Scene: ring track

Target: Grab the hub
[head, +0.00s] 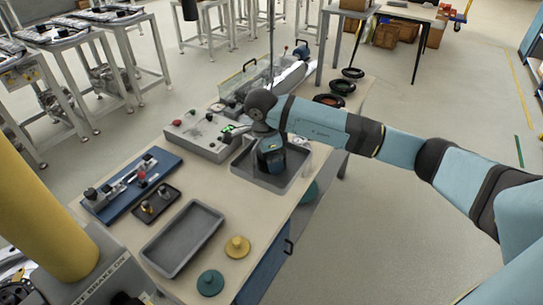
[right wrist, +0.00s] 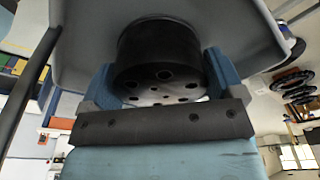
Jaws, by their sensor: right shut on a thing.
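The hub (right wrist: 158,55) is a dark round block with a paler face full of holes, seen close up in the right wrist view. My right gripper (right wrist: 162,80) has one blue finger on each side of it and is shut on it. In the head view the right gripper (head: 271,160) points down into a grey tray (head: 297,180) on the bench, and the arm and gripper hide the hub there. The tray also fills the top of the right wrist view. My left gripper is in neither view.
An empty grey tray (head: 180,240), a yellow disc (head: 237,247) and a teal disc (head: 210,283) are at the near end. A grey box (head: 203,137) with a green display stands beside the hub's tray. A blue fixture (head: 130,187) is at left. Dark rings (head: 342,87) lie at the far right.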

